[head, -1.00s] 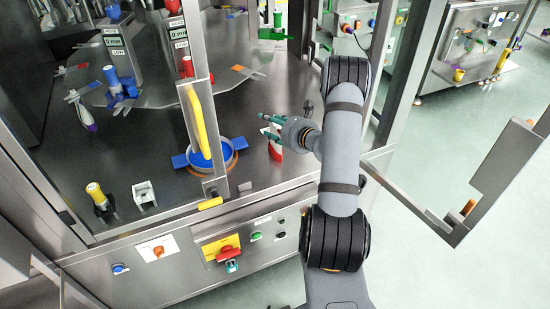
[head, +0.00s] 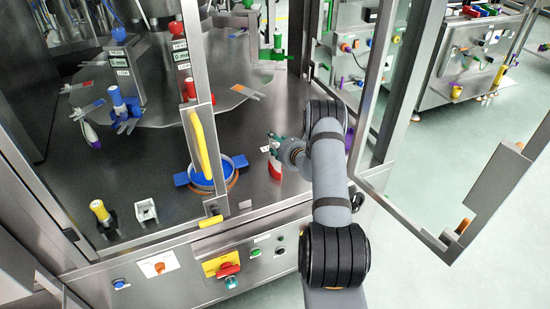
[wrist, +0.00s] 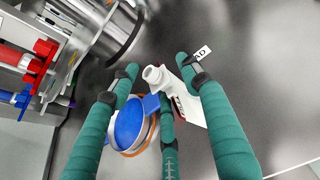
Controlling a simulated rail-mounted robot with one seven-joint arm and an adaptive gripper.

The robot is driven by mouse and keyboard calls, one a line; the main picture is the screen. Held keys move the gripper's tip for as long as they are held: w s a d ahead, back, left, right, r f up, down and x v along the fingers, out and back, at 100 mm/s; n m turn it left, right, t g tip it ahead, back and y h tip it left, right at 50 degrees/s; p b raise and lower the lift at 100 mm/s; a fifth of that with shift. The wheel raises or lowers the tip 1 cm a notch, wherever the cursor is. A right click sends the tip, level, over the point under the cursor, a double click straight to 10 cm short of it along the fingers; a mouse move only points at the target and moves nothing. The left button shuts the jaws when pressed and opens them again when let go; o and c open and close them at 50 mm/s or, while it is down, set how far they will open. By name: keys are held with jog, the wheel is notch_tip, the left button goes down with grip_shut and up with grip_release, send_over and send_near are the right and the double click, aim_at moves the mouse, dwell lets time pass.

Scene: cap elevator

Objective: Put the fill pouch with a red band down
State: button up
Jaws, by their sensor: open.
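The fill pouch (head: 275,168), white with a red band, is on the dark machine deck near the front, right of the blue ring fixture. In the wrist view the pouch (wrist: 188,105) shows its white spout and part of its red marking. My gripper (head: 274,145) is at the upper part of the pouch. Its green fingers (wrist: 160,82) are spread apart in the wrist view, with the pouch between and behind them. Parts of the pouch are hidden by the fingers, and I cannot tell whether any finger touches it.
The blue ring fixture (head: 205,185) with an orange rim stands just left of the pouch. The yellow-handled door post (head: 200,140) is further left, and an open glass door frame (head: 385,95) is to the right. Bare dark deck (head: 262,115) lies behind the pouch.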

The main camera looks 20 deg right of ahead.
jog(key=shift+x, duration=0.75)
jog(key=c, duration=0.3)
jog(key=c, duration=0.7)
jog(key=shift+r, duration=0.1)
